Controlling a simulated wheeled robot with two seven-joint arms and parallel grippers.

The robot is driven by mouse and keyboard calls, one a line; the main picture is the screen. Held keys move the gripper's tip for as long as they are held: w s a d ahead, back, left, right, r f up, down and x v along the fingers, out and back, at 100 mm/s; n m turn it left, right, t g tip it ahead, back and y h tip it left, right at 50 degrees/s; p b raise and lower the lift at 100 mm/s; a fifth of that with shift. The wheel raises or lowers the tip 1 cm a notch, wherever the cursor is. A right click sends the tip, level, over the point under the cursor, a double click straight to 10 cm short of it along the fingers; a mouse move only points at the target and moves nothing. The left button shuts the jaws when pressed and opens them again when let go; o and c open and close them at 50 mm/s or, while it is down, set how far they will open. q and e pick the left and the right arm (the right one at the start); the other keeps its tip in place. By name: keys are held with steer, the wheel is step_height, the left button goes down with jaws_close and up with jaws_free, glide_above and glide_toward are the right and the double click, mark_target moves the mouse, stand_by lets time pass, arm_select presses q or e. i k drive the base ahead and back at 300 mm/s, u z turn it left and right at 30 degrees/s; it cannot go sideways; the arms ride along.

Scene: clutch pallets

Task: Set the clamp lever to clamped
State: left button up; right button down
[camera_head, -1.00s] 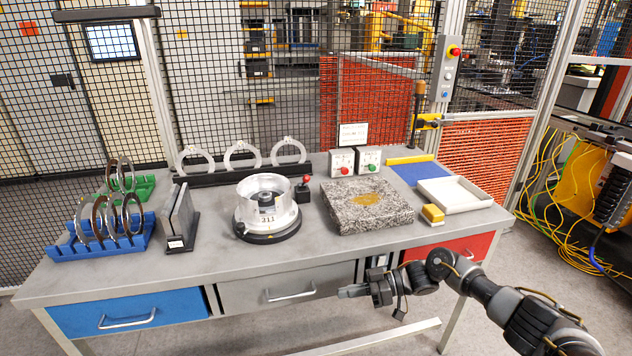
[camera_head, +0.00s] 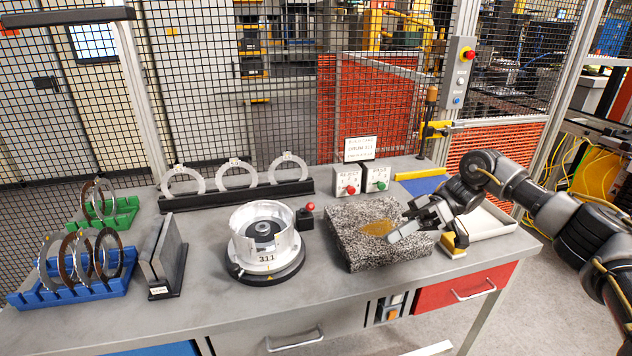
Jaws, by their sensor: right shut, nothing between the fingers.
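I cannot tell from this angle which position the lever is in. My right gripper (camera_head: 396,234) is over the speckled granite block (camera_head: 375,256), to the right of the lever and apart from it. It is shut and empty, with its fingers pointing left. Its fingertips are near the brown patch (camera_head: 379,228) on the granite. My left gripper is out of view.
Two small boxes with a red button (camera_head: 350,190) and a green button (camera_head: 381,186) stand behind the granite. A black rack with white rings (camera_head: 236,200) is at the back. Blue (camera_head: 70,294) and green (camera_head: 110,221) racks hold discs at left. The table front is clear.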

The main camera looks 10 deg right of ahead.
mark_target(310, 207)
steer(key=i, duration=1)
